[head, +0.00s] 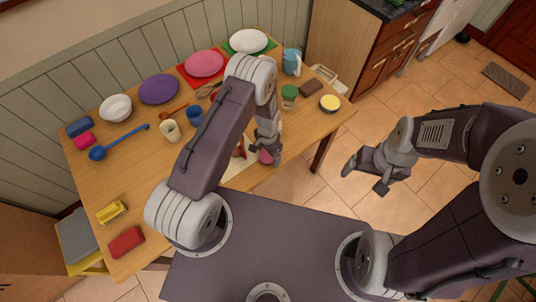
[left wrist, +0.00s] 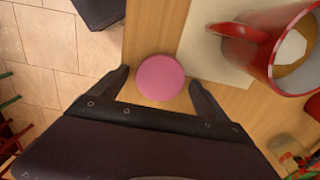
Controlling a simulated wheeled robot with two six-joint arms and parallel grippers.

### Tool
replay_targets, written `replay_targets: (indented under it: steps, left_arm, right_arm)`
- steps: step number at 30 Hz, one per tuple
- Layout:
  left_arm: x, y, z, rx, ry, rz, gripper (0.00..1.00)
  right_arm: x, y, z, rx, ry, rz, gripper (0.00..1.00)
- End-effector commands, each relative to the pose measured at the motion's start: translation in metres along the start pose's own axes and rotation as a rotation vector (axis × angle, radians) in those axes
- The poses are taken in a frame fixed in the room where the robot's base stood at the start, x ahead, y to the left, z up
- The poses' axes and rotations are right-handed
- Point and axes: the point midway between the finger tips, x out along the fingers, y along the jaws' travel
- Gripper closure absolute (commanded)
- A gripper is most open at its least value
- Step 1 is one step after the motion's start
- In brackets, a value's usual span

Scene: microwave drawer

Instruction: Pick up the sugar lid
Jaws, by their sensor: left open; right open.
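The sugar lid appears to be the round pink disc (left wrist: 160,77), which lies flat near the table's edge. In the head view the pink disc (head: 266,157) is partly hidden by my left gripper (head: 270,152). In the left wrist view the open fingers of my left gripper (left wrist: 158,84) stand on either side of the disc, with a gap on each side. I cannot tell the height of the fingertips above the table. My right gripper (head: 366,178) is open and empty, off the table's right side above the tiled floor.
A green-lidded jar (head: 289,92), a brown block (head: 311,87) and a yellow-filled bowl (head: 330,103) are further back. Bare wooden table (head: 150,185) lies at the left.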

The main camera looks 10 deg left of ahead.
Motion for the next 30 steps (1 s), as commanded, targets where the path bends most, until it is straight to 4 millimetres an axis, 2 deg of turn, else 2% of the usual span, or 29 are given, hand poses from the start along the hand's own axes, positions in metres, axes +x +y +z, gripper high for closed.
replay_targets:
  steps: [7, 12, 14, 23, 26, 30]
  left_arm:
    - [0.003, 0.000, 0.000, 0.000, 0.001, -0.001, 0.13]
    - [0.003, 0.000, 0.000, 0.000, 0.001, -0.001, 0.60]
    - [0.003, 0.000, 0.000, 0.000, 0.001, -0.001, 0.76]
    - [0.000, 0.000, -0.001, 0.000, 0.002, -0.001, 0.77]
    - [-0.008, -0.001, -0.001, 0.000, 0.004, -0.002, 0.77]
    - [-0.032, -0.001, -0.002, 0.000, 0.006, -0.003, 0.77]
  right_arm:
    - [0.000, 0.000, 0.000, 0.000, 0.000, 0.000, 0.13]
    - [0.000, 0.000, 0.000, 0.000, 0.000, 0.000, 0.13]
    - [0.000, 0.000, 0.000, 0.000, 0.000, 0.000, 0.13]
    - [0.001, 0.000, 0.000, 0.000, 0.000, 0.000, 0.13]
    - [0.003, 0.000, 0.000, 0.000, 0.000, 0.000, 0.13]
    - [0.007, 0.000, 0.001, 0.000, 0.000, 0.000, 0.13]
